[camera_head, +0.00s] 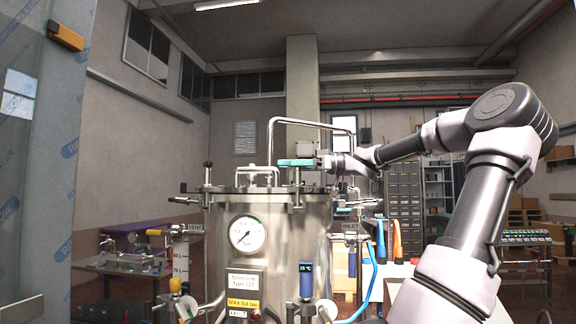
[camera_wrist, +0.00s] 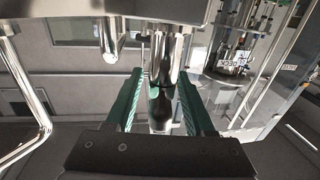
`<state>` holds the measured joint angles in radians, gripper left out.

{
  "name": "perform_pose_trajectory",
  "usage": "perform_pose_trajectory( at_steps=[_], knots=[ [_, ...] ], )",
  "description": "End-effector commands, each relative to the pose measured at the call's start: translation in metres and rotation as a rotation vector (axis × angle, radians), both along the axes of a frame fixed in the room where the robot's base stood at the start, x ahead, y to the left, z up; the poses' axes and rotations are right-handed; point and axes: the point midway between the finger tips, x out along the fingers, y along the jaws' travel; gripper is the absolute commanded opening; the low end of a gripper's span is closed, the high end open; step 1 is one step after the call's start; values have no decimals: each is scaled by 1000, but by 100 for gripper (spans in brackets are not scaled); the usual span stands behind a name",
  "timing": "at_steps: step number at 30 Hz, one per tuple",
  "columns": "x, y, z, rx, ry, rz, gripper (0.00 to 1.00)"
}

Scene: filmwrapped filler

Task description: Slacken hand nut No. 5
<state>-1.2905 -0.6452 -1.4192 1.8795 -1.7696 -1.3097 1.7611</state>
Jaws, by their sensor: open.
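A steel pressure vessel (camera_head: 275,240) with a flat lid fills the middle of the head view. My gripper (camera_head: 297,163) is above the lid's front edge, its green fingers seen from the side. In the wrist view, the open fingers (camera_wrist: 160,78) stand on either side of a steel post with a black section (camera_wrist: 161,103); I cannot tell whether they touch it. Another hand nut with a black top (camera_head: 208,166) stands at the lid's left. No number shows on any nut, so I cannot tell which is No. 5.
A tall steel pipe (camera_head: 312,123) arches over the lid, and a smaller handle (camera_head: 258,172) rises from it. The vessel's front has a pressure gauge (camera_head: 246,233) and a blue display (camera_head: 306,280). A bench (camera_head: 120,264) is at left.

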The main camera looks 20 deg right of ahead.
Motion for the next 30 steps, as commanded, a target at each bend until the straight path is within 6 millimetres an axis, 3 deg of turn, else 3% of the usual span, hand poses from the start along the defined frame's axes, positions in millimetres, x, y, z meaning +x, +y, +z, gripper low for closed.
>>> perform_pose_trajectory(
  at_steps=[5, 19, 30],
  knots=[
    [-4, -10, 0, 0, -1, -1, 54],
    [-40, -87, 0, 1, -2, -2, 54],
    [-46, -98, 0, 0, 0, 0, 54]
  ],
)
